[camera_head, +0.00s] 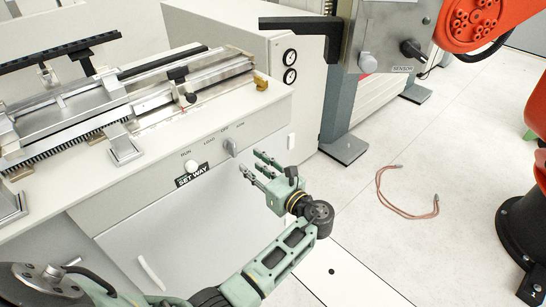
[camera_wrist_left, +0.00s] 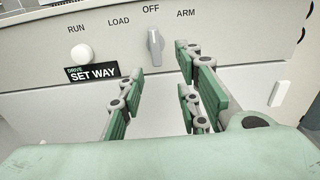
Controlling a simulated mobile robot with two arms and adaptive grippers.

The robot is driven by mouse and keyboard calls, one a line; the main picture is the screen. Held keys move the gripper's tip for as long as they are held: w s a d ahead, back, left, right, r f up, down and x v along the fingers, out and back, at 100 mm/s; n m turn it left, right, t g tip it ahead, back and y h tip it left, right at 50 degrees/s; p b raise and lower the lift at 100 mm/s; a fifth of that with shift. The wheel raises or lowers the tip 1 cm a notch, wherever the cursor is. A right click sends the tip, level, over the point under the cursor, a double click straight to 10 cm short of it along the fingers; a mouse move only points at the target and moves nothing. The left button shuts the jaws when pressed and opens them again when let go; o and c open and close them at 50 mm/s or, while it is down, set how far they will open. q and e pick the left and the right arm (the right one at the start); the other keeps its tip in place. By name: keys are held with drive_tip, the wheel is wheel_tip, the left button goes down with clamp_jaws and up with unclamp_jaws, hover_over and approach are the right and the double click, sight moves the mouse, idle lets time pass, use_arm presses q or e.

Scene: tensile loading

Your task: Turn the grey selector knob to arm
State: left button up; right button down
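The grey selector knob (camera_head: 230,147) is on the front panel of the bench machine, below the printed labels. In the left wrist view the knob (camera_wrist_left: 155,46) stands upright and points at OFF, with LOAD to its left and ARM to its right. My left gripper (camera_head: 256,165) is just in front of the panel, to the right of the knob in the head view. In the left wrist view its green fingers (camera_wrist_left: 158,92) are spread apart with nothing between them. The knob shows beyond the gap between the fingers, and they look clear of it. My right gripper is not in view.
A white round button (camera_wrist_left: 82,54) and a black SET WAY label (camera_wrist_left: 91,73) sit left of the knob. A grey box marked SENSOR (camera_head: 388,40) hangs at upper right. A reddish cable (camera_head: 405,212) lies on the floor. An orange robot arm (camera_head: 490,22) is at right.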

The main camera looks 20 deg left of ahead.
sight(235, 149)
use_arm(q)
drive_tip(key=shift+y, duration=0.3)
drive_tip(key=a, duration=0.2)
drive_tip(key=w+a+r, duration=0.1)
drive_tip(key=a, duration=0.1)
drive_tip(key=w+a+r, duration=0.1)
drive_tip(key=a, duration=0.1)
drive_tip(key=shift+p, duration=0.4)
drive_tip(key=shift+x, duration=0.8)
drive_tip(key=shift+f, duration=0.1)
drive_tip(key=shift+c, duration=0.3)
drive_tip(key=shift+d, duration=0.1)
clamp_jaws()
